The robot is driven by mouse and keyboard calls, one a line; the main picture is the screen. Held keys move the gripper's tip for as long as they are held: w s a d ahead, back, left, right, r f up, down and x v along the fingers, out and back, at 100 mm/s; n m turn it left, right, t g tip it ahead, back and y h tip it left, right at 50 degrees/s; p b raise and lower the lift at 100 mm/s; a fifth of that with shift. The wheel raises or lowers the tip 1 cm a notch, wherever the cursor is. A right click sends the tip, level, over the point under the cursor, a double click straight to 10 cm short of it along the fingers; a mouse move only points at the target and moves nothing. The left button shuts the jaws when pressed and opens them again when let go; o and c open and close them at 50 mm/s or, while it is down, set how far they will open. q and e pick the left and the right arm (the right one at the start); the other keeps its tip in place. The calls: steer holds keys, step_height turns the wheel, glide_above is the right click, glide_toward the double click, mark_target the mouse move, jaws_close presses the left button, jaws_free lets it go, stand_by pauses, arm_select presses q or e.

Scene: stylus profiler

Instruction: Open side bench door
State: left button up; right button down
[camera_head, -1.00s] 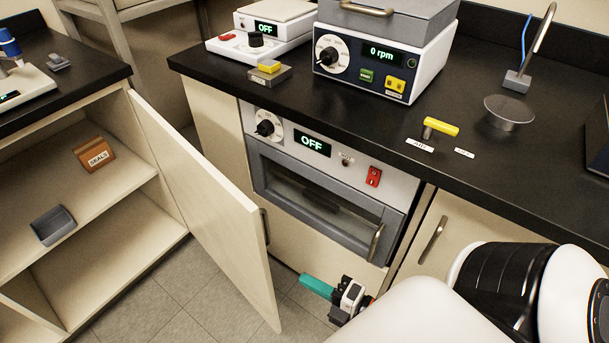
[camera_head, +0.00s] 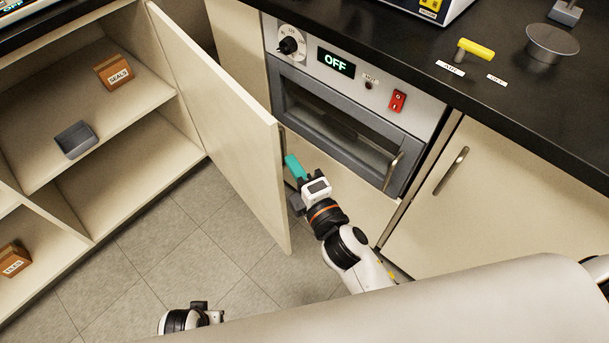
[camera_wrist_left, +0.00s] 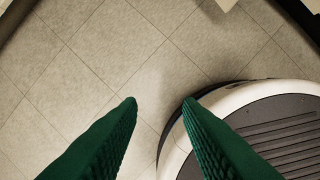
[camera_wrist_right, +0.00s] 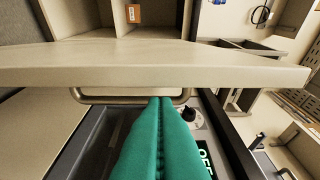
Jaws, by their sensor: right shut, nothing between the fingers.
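The side bench door (camera_head: 220,115) is a beige panel standing ajar, with open shelves to its left. Its outer face and metal bar handle (camera_wrist_right: 92,99) show in the right wrist view. My right gripper (camera_head: 291,160) has teal fingers, closed together beside the outer face of the door near its free edge. In the right wrist view the fingertips (camera_wrist_right: 163,101) overlap the handle; whether they touch it I cannot tell. My left gripper (camera_wrist_left: 160,101) has its green fingers apart and empty over the floor.
The shelves hold a grey tray (camera_head: 76,140) and a box marked SEALS (camera_head: 114,72). An oven-like unit (camera_head: 340,110) with a handle stands right of the door, under the black worktop (camera_head: 540,110). The tiled floor (camera_head: 190,240) below is clear.

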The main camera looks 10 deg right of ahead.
mark_target(285, 152)
steer(key=x, duration=0.4)
steer(key=shift+w+a, duration=0.15)
steer(key=shift+w, duration=0.1)
